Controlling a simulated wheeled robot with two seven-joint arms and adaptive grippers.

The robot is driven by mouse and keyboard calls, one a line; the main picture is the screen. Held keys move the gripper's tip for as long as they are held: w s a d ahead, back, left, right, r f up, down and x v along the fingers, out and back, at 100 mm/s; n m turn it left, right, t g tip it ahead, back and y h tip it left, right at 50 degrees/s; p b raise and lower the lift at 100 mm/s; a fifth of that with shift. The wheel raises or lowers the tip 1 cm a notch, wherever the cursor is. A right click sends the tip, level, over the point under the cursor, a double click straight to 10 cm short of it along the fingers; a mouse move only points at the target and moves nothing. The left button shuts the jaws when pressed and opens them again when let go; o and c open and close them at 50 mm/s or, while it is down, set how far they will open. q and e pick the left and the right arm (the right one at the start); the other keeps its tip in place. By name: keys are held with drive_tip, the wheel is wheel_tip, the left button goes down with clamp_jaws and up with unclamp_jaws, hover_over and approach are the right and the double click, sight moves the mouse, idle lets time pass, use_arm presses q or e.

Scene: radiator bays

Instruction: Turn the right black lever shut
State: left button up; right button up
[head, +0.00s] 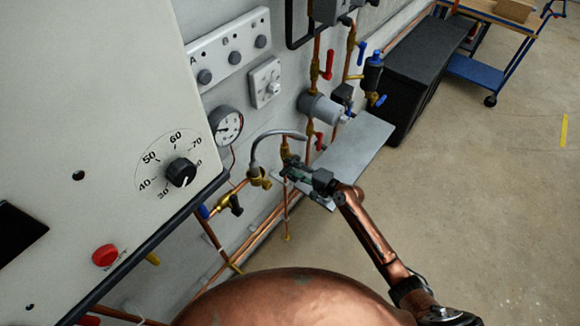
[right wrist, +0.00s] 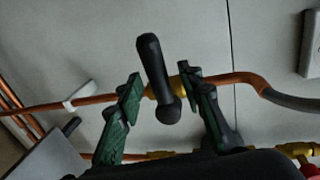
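In the right wrist view a black lever (right wrist: 154,70) stands between the two green-padded fingers of my right gripper (right wrist: 161,80). The lever lies across the copper pipe in the picture, beside a brass fitting (right wrist: 163,88). The fingers are apart, with a visible gap on the left; on the right the finger is close to the brass fitting, and I see no contact with the lever. In the head view my right gripper (head: 292,170) is at the wall piping and hides this lever. Another black lever (head: 236,205) hangs from a brass valve to its left. My left gripper is not in view.
A grey curved hose (head: 275,134) arches just above my right gripper. A boiler panel with a dial (head: 180,172) stands close on the left. A grey shelf plate (head: 355,150) and a black cabinet (head: 425,65) are beyond. The floor (head: 490,210) to the right is clear.

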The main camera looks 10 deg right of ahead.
drive_tip(key=v, duration=1)
drive_tip(key=shift+s+d, duration=0.2)
drive_tip(key=shift+s, duration=0.1)
drive_tip(key=shift+r, duration=0.1)
